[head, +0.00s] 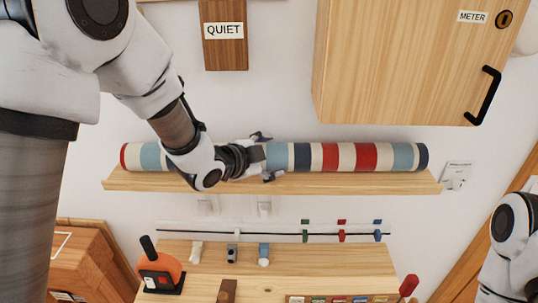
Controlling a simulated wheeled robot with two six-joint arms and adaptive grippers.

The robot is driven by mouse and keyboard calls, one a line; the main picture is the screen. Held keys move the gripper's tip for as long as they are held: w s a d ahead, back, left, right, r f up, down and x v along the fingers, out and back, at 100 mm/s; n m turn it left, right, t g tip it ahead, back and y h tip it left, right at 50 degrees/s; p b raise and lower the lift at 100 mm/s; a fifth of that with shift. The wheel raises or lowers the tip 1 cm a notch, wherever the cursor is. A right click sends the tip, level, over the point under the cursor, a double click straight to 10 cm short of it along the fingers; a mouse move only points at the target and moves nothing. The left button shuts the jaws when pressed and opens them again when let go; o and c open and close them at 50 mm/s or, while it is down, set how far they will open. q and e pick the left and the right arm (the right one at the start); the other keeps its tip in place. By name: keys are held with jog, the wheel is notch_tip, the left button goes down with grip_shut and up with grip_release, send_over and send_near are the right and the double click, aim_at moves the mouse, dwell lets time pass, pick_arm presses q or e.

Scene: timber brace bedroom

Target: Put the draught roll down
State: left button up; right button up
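The draught roll (302,157) is a long striped cylinder in red, cream, light blue and navy. It lies lengthwise along a wooden wall shelf (330,184), level, within the shelf's length; whether it rests on the shelf or is just above it is hard to tell. My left gripper (266,157) is at the roll's middle, one finger at its upper edge and one at its lower edge, closed around it as far as I can see. My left wrist hides part of the roll left of the fingers. My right gripper is out of view; only part of that arm shows.
A wooden cabinet (400,60) labelled METER with a black handle is above right. A QUIET plaque (224,50) hangs above. Below is a wooden bench (330,262) with small items and an orange device (160,270). A rail (290,234) with coloured clips runs between.

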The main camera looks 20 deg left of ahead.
pick_arm(q)
jog(key=shift+s+a, duration=0.4)
jog(key=shift+a, duration=0.1)
jog(key=shift+d, duration=0.1)
jog(key=b+v, duration=0.2)
jog(key=v, duration=0.9)
jog(key=shift+s, duration=0.25)
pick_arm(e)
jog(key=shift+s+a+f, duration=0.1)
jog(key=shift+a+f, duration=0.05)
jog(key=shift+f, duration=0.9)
